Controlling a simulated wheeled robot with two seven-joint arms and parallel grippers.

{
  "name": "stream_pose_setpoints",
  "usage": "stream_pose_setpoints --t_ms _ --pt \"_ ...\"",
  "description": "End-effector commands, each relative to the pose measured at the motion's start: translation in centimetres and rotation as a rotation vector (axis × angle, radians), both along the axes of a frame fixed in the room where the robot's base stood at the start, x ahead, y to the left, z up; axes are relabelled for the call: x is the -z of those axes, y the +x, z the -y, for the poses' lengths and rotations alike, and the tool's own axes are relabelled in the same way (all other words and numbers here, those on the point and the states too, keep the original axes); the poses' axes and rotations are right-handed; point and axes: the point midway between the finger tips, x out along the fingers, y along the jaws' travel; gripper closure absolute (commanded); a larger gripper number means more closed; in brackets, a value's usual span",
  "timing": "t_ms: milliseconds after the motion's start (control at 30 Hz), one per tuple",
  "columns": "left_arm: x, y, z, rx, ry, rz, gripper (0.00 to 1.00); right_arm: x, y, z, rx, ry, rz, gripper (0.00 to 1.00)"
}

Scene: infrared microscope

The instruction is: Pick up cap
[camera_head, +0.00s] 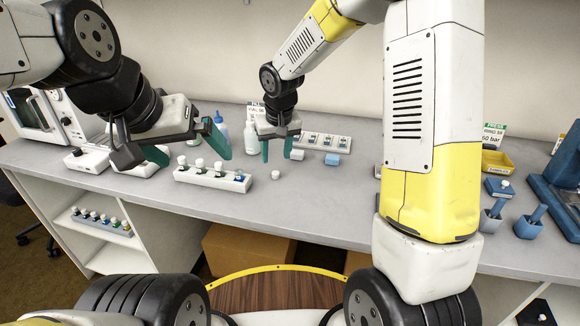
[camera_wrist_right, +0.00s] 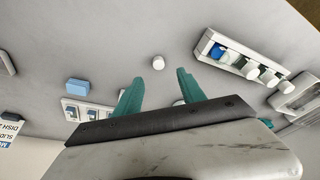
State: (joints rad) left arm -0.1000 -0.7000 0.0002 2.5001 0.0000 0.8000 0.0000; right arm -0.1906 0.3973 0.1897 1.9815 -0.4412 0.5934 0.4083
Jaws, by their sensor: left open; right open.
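A small white cap (camera_head: 275,175) stands alone on the grey bench, in front of my right gripper. It also shows in the right wrist view (camera_wrist_right: 158,62), just beyond and between the fingertips. My right gripper (camera_head: 279,155) is open and points down behind the cap, with nothing between its green fingers; its fingers show in the wrist view (camera_wrist_right: 160,84).
The rack holds several white-capped vials. A blue block (camera_head: 332,159) and a slide tray (camera_head: 322,141) lie right of my right gripper. Bottles (camera_head: 250,137) stand behind. Blue holders (camera_head: 528,227) and a yellow bin (camera_head: 497,162) are at the right. The bench around the cap is clear.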

Motion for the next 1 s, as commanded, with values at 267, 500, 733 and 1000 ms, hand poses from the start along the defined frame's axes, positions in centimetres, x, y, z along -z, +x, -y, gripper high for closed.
stream_pose_setpoints --t_ms 267,500,733,1000 --pt "0.0 0.0 0.0 0.000 0.000 0.000 0.00 3.0 0.7 -0.2 0.000 -0.001 -0.005 0.53" --pt "0.0 0.0 0.0 0.000 0.000 0.000 0.00 6.4 1.7 -0.2 -0.001 -0.002 -0.005 0.53" --pt "0.0 0.0 0.0 0.000 0.000 0.000 0.00 7.5 2.0 -0.3 0.000 -0.001 -0.002 0.53" --pt "0.0 0.0 0.0 0.000 0.000 0.000 0.00 7.4 2.0 -0.3 0.000 0.000 -0.001 0.80"
